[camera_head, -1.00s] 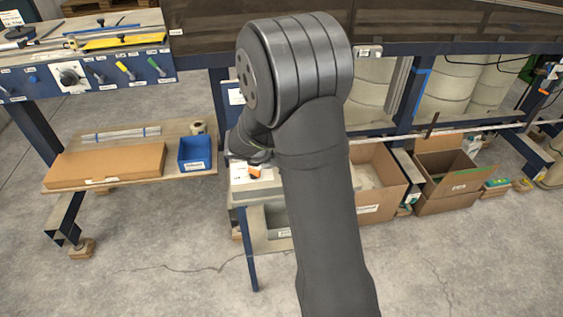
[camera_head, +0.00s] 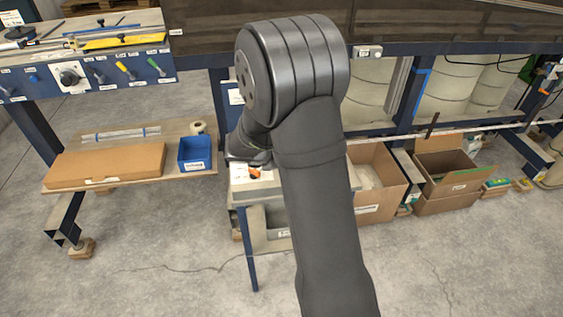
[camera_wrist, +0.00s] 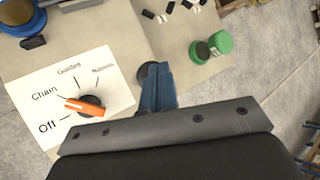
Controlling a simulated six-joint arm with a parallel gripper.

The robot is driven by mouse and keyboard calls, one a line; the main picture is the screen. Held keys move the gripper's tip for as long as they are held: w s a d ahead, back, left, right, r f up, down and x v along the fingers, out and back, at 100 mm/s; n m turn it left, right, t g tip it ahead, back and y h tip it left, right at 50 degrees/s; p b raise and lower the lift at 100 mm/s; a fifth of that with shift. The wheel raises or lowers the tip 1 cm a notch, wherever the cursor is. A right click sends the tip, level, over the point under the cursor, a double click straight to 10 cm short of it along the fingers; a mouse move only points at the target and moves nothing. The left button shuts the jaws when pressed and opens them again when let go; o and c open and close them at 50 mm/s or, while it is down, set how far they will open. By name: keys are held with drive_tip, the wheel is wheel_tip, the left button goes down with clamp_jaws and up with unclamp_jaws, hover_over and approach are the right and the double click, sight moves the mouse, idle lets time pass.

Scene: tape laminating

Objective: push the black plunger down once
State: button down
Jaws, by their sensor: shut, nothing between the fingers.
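My gripper (camera_wrist: 156,88) shows in the wrist view as two blue fingers held together. Its tips are over a dark round piece (camera_wrist: 146,71), which looks like the black plunger. The fingers hide part of it, and I cannot tell whether they touch it or how far down it is. In the head view my arm hides the fingers and the plunger.
A white plate (camera_wrist: 62,85) carries an orange-handled knob (camera_wrist: 85,106) near the "Chain" mark, left of my fingers. A green round piece (camera_wrist: 220,42) stands to the right. A blue round part (camera_wrist: 22,18) sits at upper left.

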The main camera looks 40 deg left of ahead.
drive_tip(key=shift+f, duration=1)
idle(0.6)
drive_tip(key=shift+r, duration=1.75)
drive_tip(key=shift+r, duration=0.1)
drive_tip(key=shift+r, duration=2.4)
drive_tip(key=shift+f, duration=0.1)
drive_tip(key=shift+r, duration=2)
drive_tip(key=shift+f, duration=0.1)
